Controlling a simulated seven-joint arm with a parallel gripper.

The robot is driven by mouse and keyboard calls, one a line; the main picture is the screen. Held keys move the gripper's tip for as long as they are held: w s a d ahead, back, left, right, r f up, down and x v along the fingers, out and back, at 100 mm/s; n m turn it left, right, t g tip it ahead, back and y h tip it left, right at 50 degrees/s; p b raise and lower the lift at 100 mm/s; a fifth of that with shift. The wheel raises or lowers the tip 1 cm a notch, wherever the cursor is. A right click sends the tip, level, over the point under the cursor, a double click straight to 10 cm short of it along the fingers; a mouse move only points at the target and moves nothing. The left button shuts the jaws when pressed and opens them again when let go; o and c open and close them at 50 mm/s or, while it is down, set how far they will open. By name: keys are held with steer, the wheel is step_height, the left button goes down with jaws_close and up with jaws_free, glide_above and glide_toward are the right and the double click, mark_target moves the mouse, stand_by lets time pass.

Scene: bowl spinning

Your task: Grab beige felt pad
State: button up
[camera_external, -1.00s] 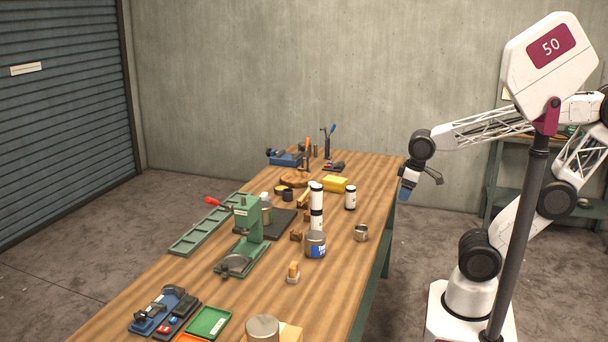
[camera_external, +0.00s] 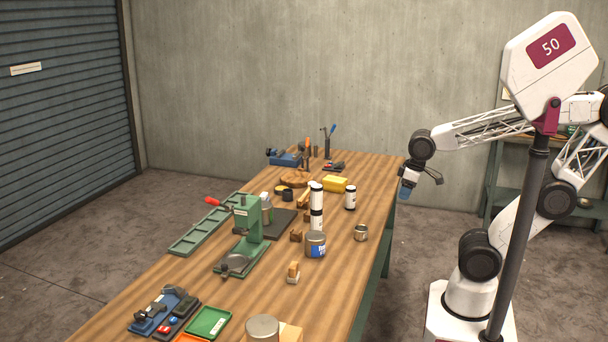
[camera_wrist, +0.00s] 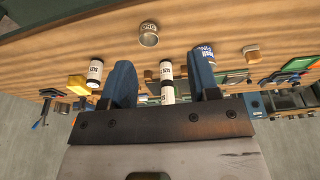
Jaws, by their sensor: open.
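I cannot single out a beige felt pad with certainty. A small tan and pale block (camera_external: 293,272) stands on the workbench near its right side, in front of the blue-labelled can; a beige block (camera_wrist: 251,51) at the upper right of the wrist view looks like the same thing. My gripper (camera_external: 406,187) hangs beyond the bench's right edge, well away from that block. In the wrist view my gripper (camera_wrist: 163,70) has its two blue fingers spread wide, with nothing held between them.
The wooden bench (camera_external: 340,285) carries a blue-labelled can (camera_external: 316,246), a small open tin (camera_external: 361,233), white bottles (camera_external: 350,198), a yellow block (camera_external: 335,184) and a green press (camera_external: 248,225). Trays and a lidded can (camera_external: 262,328) are at the near end. The front right surface is clear.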

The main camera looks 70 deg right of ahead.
steer(key=m+g+y, duration=0.4)
steer(key=m+y, duration=1)
steer(key=m, duration=0.3)
glide_above(294, 264)
steer(key=d, duration=0.4)
step_height(294, 264, down, 11)
steer(key=shift+w, duration=0.3)
steer(key=shift+d, duration=0.1)
steer(key=shift+f, duration=3.45)
steer(key=shift+x, duration=2.5)
steer(key=shift+c, duration=0.3)
